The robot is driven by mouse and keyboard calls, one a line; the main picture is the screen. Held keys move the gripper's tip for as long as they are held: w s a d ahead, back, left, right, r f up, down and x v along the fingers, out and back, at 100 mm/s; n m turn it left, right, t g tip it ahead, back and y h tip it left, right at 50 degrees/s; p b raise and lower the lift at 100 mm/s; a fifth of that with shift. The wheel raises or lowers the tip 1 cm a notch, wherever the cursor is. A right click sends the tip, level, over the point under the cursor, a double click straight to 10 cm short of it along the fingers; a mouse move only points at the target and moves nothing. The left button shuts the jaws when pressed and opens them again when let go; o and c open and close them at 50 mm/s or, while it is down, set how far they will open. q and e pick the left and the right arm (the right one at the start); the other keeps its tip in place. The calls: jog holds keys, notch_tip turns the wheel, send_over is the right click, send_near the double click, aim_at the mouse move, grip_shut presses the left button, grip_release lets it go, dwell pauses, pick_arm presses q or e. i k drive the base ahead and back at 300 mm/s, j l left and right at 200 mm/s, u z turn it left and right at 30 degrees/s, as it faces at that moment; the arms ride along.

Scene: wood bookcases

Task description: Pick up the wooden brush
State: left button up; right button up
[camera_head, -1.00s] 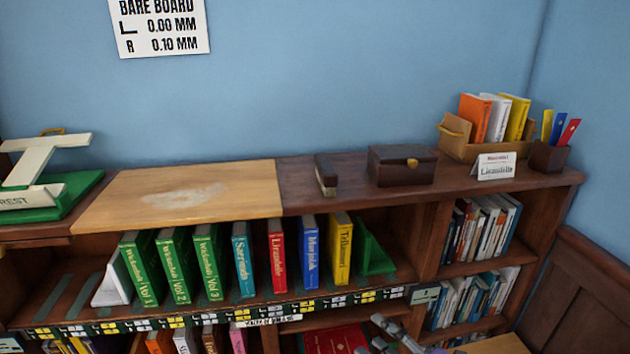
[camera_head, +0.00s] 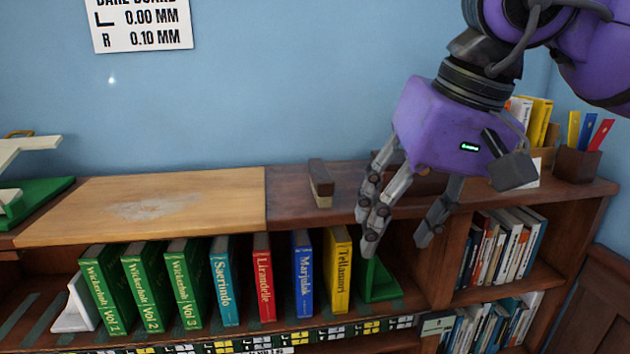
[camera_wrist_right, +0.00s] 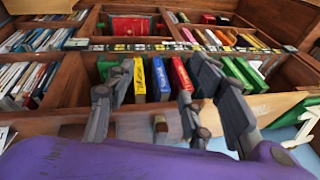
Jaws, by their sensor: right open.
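The wooden brush (camera_head: 320,182), a dark brown block with a pale bristle side, sits on the dark top board of the bookcase, just right of the light bare board. In the right wrist view, the brown block by the fingers appears to be the brush (camera_wrist_right: 187,121). My right gripper (camera_head: 398,232) is open and empty, fingers pointing down, to the right of the brush and apart from it in the head view. My left gripper is not in view.
A dark box (camera_head: 408,181) is mostly hidden behind my right gripper. A pencil holder (camera_head: 577,162) and a crate of books stand at the right. Below, upright books (camera_head: 262,280) and a green bookend (camera_head: 380,280) fill the shelf.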

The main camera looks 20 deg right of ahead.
aim_at(322, 184)
jog(key=i, duration=0.9)
